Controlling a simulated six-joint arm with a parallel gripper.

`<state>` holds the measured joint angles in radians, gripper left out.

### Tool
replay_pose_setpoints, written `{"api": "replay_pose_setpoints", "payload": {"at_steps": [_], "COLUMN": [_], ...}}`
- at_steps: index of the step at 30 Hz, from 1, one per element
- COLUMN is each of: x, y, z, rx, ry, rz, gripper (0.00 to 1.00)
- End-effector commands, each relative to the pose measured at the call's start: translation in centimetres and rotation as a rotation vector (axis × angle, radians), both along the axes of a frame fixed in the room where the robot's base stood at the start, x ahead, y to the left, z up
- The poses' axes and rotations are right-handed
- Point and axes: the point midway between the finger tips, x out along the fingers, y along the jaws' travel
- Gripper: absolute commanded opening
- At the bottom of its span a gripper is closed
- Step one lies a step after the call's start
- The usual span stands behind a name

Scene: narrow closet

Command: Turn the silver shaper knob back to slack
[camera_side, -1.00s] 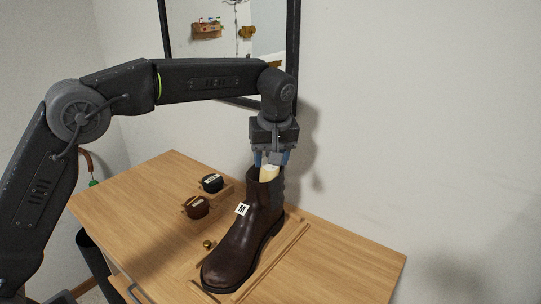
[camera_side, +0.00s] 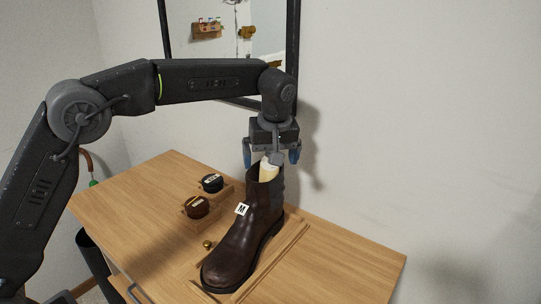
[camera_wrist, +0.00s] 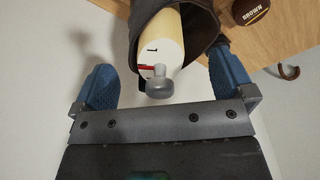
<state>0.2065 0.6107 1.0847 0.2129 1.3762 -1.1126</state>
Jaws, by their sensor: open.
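A dark brown ankle boot (camera_side: 245,235) with a white tag marked M stands upright on the wooden top. A cream shaper (camera_side: 268,173) sits in its shaft, and its silver knob (camera_side: 264,158) sticks up at the top. In the wrist view the knob (camera_wrist: 159,88) stands on the shaper's pale end face (camera_wrist: 160,48), which carries a 1 mark and a red pointer line. My gripper (camera_side: 270,156) is open above the boot. Its blue fingers are spread wide on either side of the shaper, with the knob between them and not gripped.
Two polish tins, one black-lidded (camera_side: 212,183) and one brown (camera_side: 196,207), rest in wooden holders left of the boot. A small brass knob (camera_side: 207,244) is near the toe. Wooden rails (camera_side: 273,262) flank the boot. The wall and a mirror (camera_side: 229,50) are behind.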

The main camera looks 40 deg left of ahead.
Motion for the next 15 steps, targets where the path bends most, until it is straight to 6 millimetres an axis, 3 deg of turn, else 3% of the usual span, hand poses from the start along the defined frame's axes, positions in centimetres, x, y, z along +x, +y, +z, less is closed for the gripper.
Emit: {"api": "replay_pose_setpoints", "payload": {"at_steps": [15], "x": [0.1], "y": [0.0], "z": [3.6], "rx": [0.0], "ry": [-0.002], "rz": [0.0], "gripper": [1.0]}}
